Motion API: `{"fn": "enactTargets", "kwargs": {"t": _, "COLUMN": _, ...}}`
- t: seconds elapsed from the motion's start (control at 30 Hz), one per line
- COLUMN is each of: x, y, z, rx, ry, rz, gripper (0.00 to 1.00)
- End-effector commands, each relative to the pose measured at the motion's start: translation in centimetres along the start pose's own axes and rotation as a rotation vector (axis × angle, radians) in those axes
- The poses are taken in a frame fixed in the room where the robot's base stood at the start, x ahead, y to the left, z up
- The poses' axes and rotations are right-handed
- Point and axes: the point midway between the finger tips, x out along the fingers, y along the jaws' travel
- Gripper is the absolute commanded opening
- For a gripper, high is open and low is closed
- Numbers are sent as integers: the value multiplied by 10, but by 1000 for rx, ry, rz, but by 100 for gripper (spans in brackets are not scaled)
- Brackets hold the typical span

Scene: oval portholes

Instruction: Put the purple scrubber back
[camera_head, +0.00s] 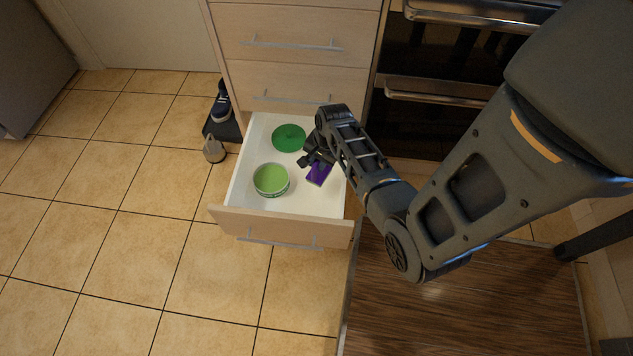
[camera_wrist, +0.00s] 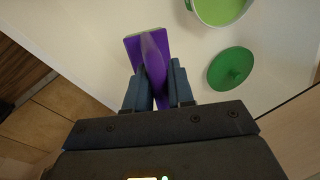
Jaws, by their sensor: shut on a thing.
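The purple scrubber (camera_head: 319,174) is at the right side of the open bottom drawer (camera_head: 232,196), partly hidden by my gripper in the head view. My gripper (camera_head: 311,160) reaches into the drawer from the right. In the wrist view its two fingers (camera_wrist: 157,88) are shut on the scrubber's near part. I cannot tell whether the scrubber touches the drawer floor.
A light green bowl (camera_head: 270,180) and a dark green lid (camera_head: 289,138) lie in the drawer, left of the scrubber. Closed drawers (camera_head: 290,45) rise behind. Shoes (camera_head: 214,149) stand on the tiles to the left. The front left of the tiled floor is clear.

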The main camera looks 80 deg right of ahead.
Motion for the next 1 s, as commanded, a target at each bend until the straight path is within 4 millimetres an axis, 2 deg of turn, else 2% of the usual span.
{"fn": "enactTargets", "kwargs": {"t": 0.03, "x": 14, "y": 3, "z": 0, "rx": 1, "ry": 0, "rz": 0, "gripper": 0}}
{"fn": "enactTargets", "kwargs": {"t": 0.1, "x": 25, "y": 5, "z": 0, "rx": 1, "ry": -1, "rz": 1, "gripper": 0}}
{"fn": "enactTargets", "kwargs": {"t": 0.37, "x": 44, "y": 9, "z": 0, "rx": -1, "ry": 0, "rz": -1, "gripper": 0}}
{"fn": "enactTargets", "kwargs": {"t": 0.6, "x": 74, "y": 15, "z": 0, "rx": 0, "ry": 0, "rz": 0, "gripper": 0}}
{"fn": "enactTargets", "kwargs": {"t": 0.97, "x": 77, "y": 15, "z": 0, "rx": -1, "ry": 0, "rz": 0, "gripper": 0}}
{"fn": "enactTargets", "kwargs": {"t": 1.0, "x": 77, "y": 15, "z": 0, "rx": -1, "ry": 0, "rz": 0, "gripper": 24}}
